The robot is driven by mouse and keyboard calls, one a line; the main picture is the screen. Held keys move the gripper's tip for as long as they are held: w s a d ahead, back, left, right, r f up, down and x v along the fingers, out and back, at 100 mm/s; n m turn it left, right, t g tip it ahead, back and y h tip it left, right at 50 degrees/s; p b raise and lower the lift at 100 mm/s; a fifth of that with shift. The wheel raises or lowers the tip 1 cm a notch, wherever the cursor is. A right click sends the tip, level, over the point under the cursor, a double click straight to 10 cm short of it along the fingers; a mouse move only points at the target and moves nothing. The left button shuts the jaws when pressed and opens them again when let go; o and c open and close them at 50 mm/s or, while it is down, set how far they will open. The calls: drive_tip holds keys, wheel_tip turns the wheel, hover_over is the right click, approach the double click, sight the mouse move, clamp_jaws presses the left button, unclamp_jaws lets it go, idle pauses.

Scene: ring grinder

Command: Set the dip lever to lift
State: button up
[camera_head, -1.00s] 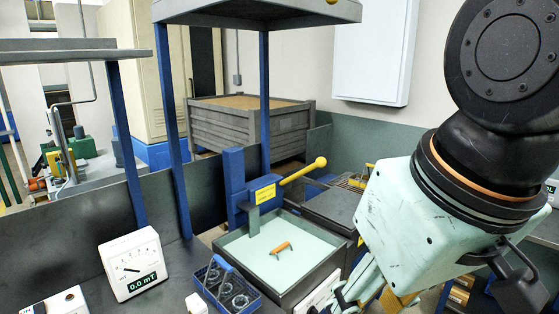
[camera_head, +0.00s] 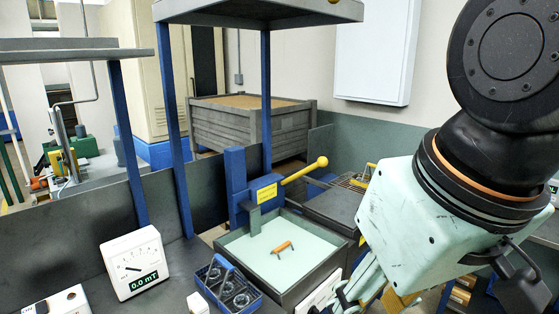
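The dip lever (camera_head: 304,171) is a yellow rod with a round yellow knob at its end.
A meter reading 0.0 mT (camera_head: 135,264) stands at the left on the dark bench. A blue basket (camera_head: 252,300) with rings sits left of the tank. A blue upright (camera_head: 265,105) holds a shelf (camera_head: 260,10) behind the lever. My arm fills the right side.

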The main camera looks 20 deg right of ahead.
drive_tip(key=shift+w, duration=0.1)
drive_tip(key=w+d+r+t+h, duration=0.1)
drive_tip(key=w+d+r+t, duration=0.15)
drive_tip(key=w+d, duration=0.95)
drive_tip(key=w+d+r+t, duration=0.1)
drive_tip(key=w+d+t, duration=0.15)
drive_tip(key=w, duration=1.85)
drive_tip(key=w+d+r+t+h, duration=0.1)
drive_tip(key=w+d+r+t, duration=0.15)
drive_tip(key=w+d, duration=0.95)
drive_tip(key=w+f+n+t+y, duration=0.1)
drive_tip(key=w+f, duration=0.2)
drive_tip(key=w, duration=0.6)
drive_tip(key=w+f+t+y, duration=0.1)
drive_tip(key=w+f+t, duration=0.15)
drive_tip(key=w, duration=0.55)
drive_tip(key=w+d+f+n+y+b, duration=0.1)
drive_tip(key=w+d+f+y, duration=0.2)
drive_tip(key=d+f, duration=0.15)
drive_tip(key=t+y, duration=0.2)
drive_tip(key=y, duration=0.2)
approach(320, 164)
drive_tip(key=shift+d, duration=1.25)
drive_tip(key=shift+s+f+n, duration=0.3)
drive_tip(key=shift+s+f, duration=0.1)
drive_tip(key=shift+f, duration=0.05)
